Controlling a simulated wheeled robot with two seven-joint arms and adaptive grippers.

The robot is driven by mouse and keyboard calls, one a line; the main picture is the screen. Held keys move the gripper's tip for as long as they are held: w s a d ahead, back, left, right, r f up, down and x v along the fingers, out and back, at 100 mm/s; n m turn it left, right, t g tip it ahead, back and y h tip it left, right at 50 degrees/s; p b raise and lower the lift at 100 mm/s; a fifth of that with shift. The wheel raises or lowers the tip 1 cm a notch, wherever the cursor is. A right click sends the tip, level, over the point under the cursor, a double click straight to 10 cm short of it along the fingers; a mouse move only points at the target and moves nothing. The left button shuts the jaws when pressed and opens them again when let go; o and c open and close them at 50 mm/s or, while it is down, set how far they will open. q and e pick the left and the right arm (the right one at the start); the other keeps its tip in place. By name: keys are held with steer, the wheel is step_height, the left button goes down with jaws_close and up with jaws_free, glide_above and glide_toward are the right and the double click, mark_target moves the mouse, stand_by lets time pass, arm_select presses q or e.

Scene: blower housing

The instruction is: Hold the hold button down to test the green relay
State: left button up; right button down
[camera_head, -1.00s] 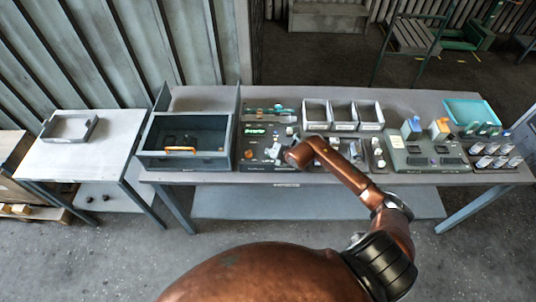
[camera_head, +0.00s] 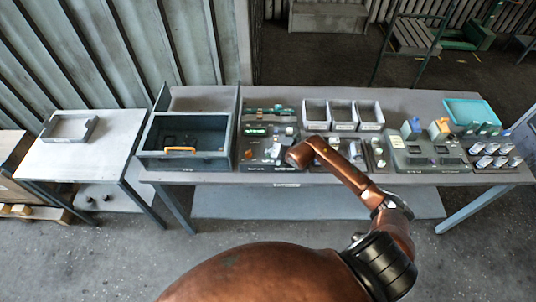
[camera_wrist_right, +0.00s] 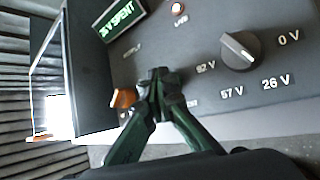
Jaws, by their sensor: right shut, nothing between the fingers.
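My right gripper (camera_wrist_right: 160,82) is shut and empty in the right wrist view, its dark tips over the dark test panel (camera_wrist_right: 205,85). An orange button-like part (camera_wrist_right: 123,98) shows just left of the tips; I cannot tell whether they touch the panel or a button under them. A black dial (camera_wrist_right: 240,50) with voltage marks is right of the tips. A lit green display (camera_wrist_right: 119,18) is at the upper left. In the head view my right arm hides part of the panel. My left gripper is out of view.
A grey open bin (camera_head: 187,160) with an orange handle stands left of the panel. Three light bins (camera_head: 343,127) sit behind the arm. A unit with blue and orange blocks (camera_head: 425,155) and a teal tray (camera_head: 472,109) are to the right.

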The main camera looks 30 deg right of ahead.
steer(key=shift+r+p, duration=0.65)
steer(key=shift+r, duration=0.2)
step_height(320, 180, up, 5)
steer(key=p, duration=0.3)
steer(key=shift+p, duration=0.3)
